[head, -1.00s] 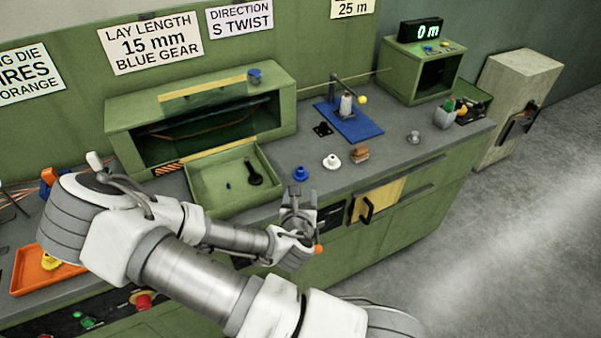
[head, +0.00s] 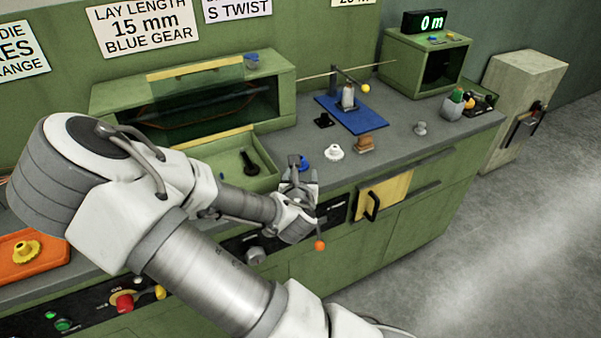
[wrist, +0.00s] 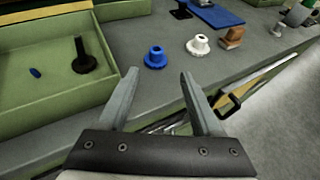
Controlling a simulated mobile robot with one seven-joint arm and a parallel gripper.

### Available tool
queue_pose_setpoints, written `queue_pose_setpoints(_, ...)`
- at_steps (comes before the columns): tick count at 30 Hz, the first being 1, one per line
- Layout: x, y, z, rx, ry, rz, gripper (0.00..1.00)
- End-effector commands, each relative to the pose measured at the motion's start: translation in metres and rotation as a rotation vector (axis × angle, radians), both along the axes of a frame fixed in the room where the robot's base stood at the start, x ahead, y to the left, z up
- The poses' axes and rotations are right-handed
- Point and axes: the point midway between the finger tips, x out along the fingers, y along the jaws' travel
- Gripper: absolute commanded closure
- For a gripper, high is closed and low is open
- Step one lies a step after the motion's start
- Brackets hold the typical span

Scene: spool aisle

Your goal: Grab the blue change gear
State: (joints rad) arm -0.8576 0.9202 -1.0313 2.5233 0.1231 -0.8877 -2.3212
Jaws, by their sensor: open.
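The blue change gear (wrist: 155,57) stands on the grey bench top, flange down with its hub up. In the wrist view it lies just beyond my open fingertips, between their lines and apart from them. My gripper (wrist: 158,75) is open and empty. In the head view my gripper (head: 300,163) is at the bench's front edge and partly hides the blue gear (head: 305,163). A white gear (wrist: 198,45) stands to the right of the blue one. A yellow gear (head: 26,251) lies in an orange tray at the far left. The sign above reads "15 mm BLUE GEAR".
A green tray (wrist: 40,118) with a black tool (wrist: 84,57) and a small blue piece is left of the gear. A wooden block (wrist: 232,38) stands beyond the white gear. A drawer handle (wrist: 229,105) juts from the front. Bench top around the blue gear is clear.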

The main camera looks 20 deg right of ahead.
Motion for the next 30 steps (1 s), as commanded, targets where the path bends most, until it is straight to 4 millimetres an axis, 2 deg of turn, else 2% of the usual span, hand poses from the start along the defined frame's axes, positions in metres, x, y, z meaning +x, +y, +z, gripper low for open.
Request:
queue_pose_setpoints(2, 0.003, -0.002, -0.007, 0.002, -0.003, 0.000, 0.33)
queue_pose_setpoints(12, 0.051, -0.029, -0.025, -0.001, 0.000, -0.002, 0.33)
queue_pose_setpoints(20, 0.066, -0.035, -0.032, 0.000, 0.000, -0.001, 0.33)
queue_pose_setpoints(30, 0.104, -0.048, -0.049, -0.001, 0.000, -0.002, 0.33)
